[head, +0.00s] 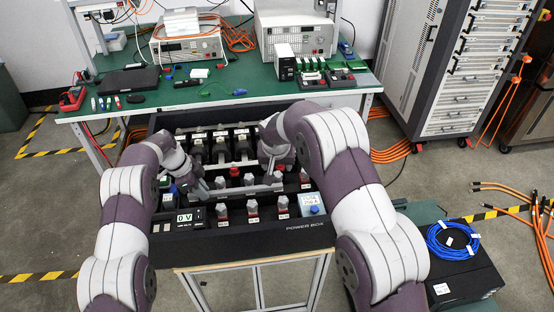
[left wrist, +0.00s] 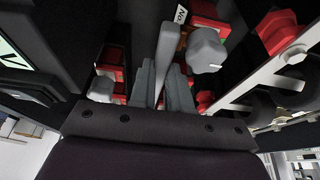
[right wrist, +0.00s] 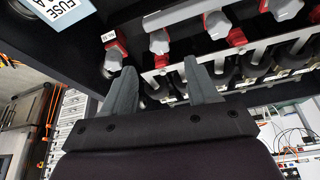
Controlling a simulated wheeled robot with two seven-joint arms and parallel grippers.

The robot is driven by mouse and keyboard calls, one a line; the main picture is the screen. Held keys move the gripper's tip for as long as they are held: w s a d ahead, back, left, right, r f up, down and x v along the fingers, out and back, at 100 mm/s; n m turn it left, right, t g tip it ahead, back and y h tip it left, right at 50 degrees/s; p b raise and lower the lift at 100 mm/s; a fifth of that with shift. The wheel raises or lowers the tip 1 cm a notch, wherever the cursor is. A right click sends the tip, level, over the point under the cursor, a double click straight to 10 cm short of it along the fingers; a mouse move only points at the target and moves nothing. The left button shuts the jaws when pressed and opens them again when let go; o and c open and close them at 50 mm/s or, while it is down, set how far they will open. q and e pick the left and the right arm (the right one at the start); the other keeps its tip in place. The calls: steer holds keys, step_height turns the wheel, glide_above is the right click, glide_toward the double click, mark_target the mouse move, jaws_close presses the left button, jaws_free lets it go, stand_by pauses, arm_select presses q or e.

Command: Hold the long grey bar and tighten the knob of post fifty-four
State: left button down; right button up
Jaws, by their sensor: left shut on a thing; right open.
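The long grey bar (head: 240,189) lies crosswise over the power box, above the row of grey knobs. My left gripper (head: 200,188) is shut on its left end; in the left wrist view the bar (left wrist: 169,45) runs up from between the fingers (left wrist: 160,85). My right gripper (head: 280,170) is open and empty over the right part of the box. In the right wrist view, a grey knob on a red post (right wrist: 113,60) stands just beyond the left finger (right wrist: 160,85), touching nothing I can see. Its small label is too small to read, so I cannot tell which post is fifty-four.
The black power box (head: 260,235) carries several posts, a 0 V display (head: 186,218) and a fuse block (head: 312,204). Behind is a green bench (head: 240,92) with instruments. A blue cable coil (head: 453,241) lies on a black case at right.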

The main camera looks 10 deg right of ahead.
arm_select(q)
steer(key=shift+w+r, duration=0.15)
steer(key=c, duration=1)
jaws_free()
steer(key=shift+w, duration=0.1)
arm_select(e)
steer(key=v, duration=0.5)
steer(key=shift+r, duration=0.1)
arm_select(q)
steer(key=b+v, duration=0.2)
steer(key=v, duration=1)
steer(key=shift+r, duration=0.15)
arm_select(e)
step_height(320, 180, down, 2)
steer(key=shift+f, duration=0.1)
arm_select(q)
steer(key=shift+a, duration=0.1)
